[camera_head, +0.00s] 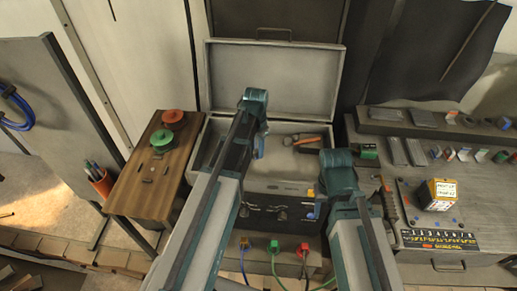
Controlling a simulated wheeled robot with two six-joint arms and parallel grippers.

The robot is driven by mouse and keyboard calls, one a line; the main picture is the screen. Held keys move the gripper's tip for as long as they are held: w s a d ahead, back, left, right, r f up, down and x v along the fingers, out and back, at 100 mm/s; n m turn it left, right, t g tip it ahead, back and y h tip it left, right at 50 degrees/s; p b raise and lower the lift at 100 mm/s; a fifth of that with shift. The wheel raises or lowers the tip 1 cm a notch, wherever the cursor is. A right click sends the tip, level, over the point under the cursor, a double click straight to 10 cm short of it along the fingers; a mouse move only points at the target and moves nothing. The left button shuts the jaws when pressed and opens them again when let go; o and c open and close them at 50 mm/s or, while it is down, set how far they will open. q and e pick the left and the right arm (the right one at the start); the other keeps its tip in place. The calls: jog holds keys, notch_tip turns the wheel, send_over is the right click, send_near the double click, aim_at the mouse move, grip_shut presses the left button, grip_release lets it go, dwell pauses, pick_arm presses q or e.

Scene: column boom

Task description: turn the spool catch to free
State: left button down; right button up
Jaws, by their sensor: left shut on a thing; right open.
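A red spool (172,116) and a green spool (162,139) lie on the brown wooden bench (135,197) at the left. Small dark fittings (147,181) lie in front of the spools; I cannot tell which part is the spool catch or how it is turned. My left gripper (259,148) points down over the open case, right of the bench and apart from the spools. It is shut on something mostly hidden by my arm. My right gripper (312,205) is open near the front of the case, with its fingers partly hidden.
The open grey case (273,75) holds an orange-headed hammer (301,139). Green, red and yellow plugs with cables sit below its front. A partition with an orange pen cup (101,183) stands far left.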

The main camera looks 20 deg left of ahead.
pick_arm(q)
jog(key=shift+a+m, duration=0.15)
jog(key=shift+m, duration=0.35)
jog(key=c, duration=0.5)
grip_release()
jog(key=shift+c, duration=0.2)
jog(key=shift+r, duration=0.2)
notch_tip(320, 180, up, 13)
jog(key=p, duration=1.3)
jog(key=shift+r+p, duration=0.2)
jog(key=shift+p, duration=0.2)
